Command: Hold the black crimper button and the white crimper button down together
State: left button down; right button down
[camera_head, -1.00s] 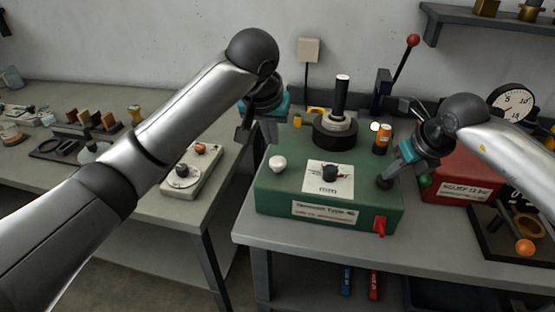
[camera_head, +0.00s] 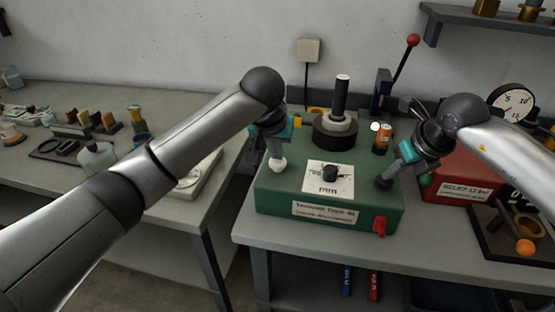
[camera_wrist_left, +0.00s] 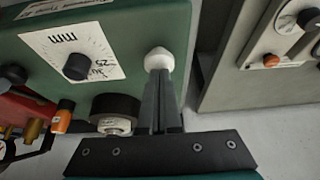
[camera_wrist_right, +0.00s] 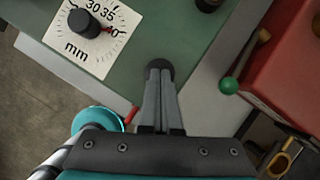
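The green crimper box (camera_head: 270,193) stands on the bench, with a dial on a white scale plate (camera_head: 329,178) on its top. The white crimper button (camera_head: 278,165) is at the box's left side. My left gripper (camera_head: 275,154) is shut with its fingertips at this button, which also shows in the left wrist view (camera_wrist_left: 159,58). The black crimper button (camera_wrist_right: 159,68) is at the right side of the box. My right gripper (camera_wrist_right: 159,80) is shut, its fingertips over that button. I cannot tell how far either button is pressed.
A black post (camera_head: 341,98) in a round base stands at the back of the box. A red box (camera_head: 458,182) is to the right, near a red-knobbed lever (camera_head: 413,41). A red switch (camera_head: 380,226) is on the front. Another device (camera_head: 205,180) sits on the left bench.

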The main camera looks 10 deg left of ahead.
pick_arm(q)
jog(key=shift+f, duration=0.2)
jog(key=shift+f, duration=0.4)
dwell(2.2)
dwell(0.4)
jog(key=shift+r, duration=3.55)
